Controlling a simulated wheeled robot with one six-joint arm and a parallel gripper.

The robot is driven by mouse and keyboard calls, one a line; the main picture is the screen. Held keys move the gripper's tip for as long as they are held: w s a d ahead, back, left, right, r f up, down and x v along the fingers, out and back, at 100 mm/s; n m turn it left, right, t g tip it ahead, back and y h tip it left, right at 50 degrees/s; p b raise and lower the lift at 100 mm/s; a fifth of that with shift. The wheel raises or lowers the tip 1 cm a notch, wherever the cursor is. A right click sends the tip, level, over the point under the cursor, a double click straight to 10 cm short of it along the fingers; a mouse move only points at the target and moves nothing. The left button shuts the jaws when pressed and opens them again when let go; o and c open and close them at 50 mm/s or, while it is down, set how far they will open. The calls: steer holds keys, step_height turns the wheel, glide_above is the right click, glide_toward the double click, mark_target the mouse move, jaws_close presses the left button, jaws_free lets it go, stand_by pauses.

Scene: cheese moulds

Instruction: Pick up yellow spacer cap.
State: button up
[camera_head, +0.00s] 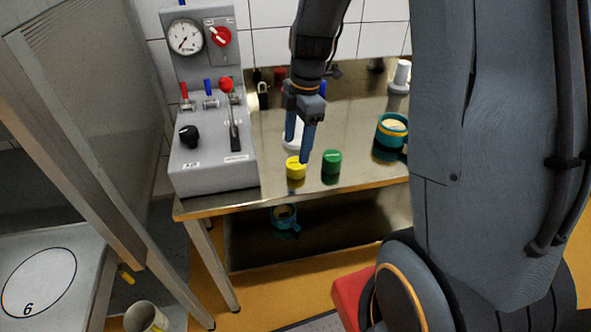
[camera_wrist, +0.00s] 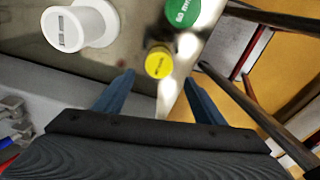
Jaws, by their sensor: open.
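The yellow spacer cap (camera_head: 296,168) stands on the metal table near its front edge, just left of a green cap (camera_head: 331,161). My gripper (camera_head: 298,152) has blue fingers and is open, pointing down above and close to the yellow cap in the head view. In the wrist view the yellow cap (camera_wrist: 159,62) lies ahead of the gap between my open fingertips (camera_wrist: 158,80), with nothing held. The green cap (camera_wrist: 183,12) is just beyond it, cut by the top edge. I cannot tell the exact height of the fingers above the cap.
A white cylindrical piece (camera_wrist: 80,26) stands on the table left of the yellow cap in the wrist view. A grey control box (camera_head: 213,160) with a gauge is at the table's left. A teal mould (camera_head: 392,130) stands to the right. Another teal mould (camera_head: 285,216) is on the lower shelf.

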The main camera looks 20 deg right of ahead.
mark_target(296, 163)
steer(key=shift+w+a+f+p, duration=0.1)
steer(key=shift+f+p, duration=0.65)
steer(key=shift+f, duration=1.2)
steer(key=shift+w+f+p, duration=0.1)
steer(key=shift+f+p, duration=0.65)
steer(key=shift+f, duration=1.15)
steer(key=shift+c, duration=0.3)
steer(key=c, duration=1.1)
